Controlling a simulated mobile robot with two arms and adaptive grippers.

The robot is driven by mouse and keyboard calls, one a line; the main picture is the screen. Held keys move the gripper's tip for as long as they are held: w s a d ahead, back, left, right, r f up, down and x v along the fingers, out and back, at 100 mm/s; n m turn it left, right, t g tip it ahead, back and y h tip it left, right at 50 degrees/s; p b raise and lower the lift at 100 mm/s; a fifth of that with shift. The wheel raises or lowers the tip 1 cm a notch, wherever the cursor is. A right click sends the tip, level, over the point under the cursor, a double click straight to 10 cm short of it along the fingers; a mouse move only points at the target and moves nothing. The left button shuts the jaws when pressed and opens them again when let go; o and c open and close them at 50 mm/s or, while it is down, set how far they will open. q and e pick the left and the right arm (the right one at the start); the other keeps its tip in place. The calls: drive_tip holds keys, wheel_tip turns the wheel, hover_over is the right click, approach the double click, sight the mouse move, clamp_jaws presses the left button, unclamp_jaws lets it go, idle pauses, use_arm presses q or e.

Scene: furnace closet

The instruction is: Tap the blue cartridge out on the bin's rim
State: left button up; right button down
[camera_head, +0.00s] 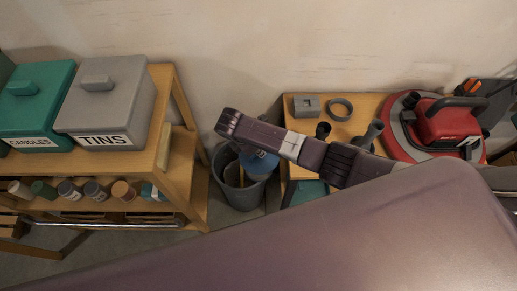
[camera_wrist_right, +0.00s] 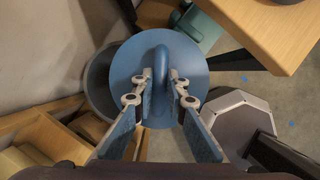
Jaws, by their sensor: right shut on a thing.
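The blue cartridge (camera_wrist_right: 191,58) shows in the right wrist view as a round blue disc with a raised handle. My right gripper (camera_wrist_right: 161,80) is shut on that handle, one finger on each side. In the head view the cartridge (camera_head: 259,166) is partly hidden under my right wrist, over the right part of the grey bin's mouth. The bin (camera_head: 238,194) stands on the floor between the two wooden units. Its rim also shows left of the disc in the right wrist view (camera_wrist_right: 93,82). Whether cartridge and rim touch cannot be told. My left gripper is out of view.
A wooden shelf unit (camera_head: 162,120) with a green box (camera_head: 38,105) and a grey box (camera_head: 110,100) stands left of the bin. A low table (camera_head: 289,135) stands right, carrying a grey ring (camera_head: 340,109) and a red machine (camera_head: 440,120). Small blue specks lie on the floor.

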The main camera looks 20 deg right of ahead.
sight(258, 158)
wheel_tip(258, 158, down, 7)
drive_tip(key=b, duration=0.5)
drive_tip(key=shift+f+b, duration=0.1)
drive_tip(key=shift+b, duration=0.25)
wheel_tip(258, 158, up, 8)
drive_tip(key=p, duration=0.8)
drive_tip(key=shift+f, duration=0.35)
wheel_tip(258, 158, down, 8)
drive_tip(key=b, duration=0.6)
drive_tip(key=shift+r, duration=0.55)
wheel_tip(258, 158, up, 7)
drive_tip(key=p, duration=0.8)
drive_tip(key=shift+r, duration=0.1)
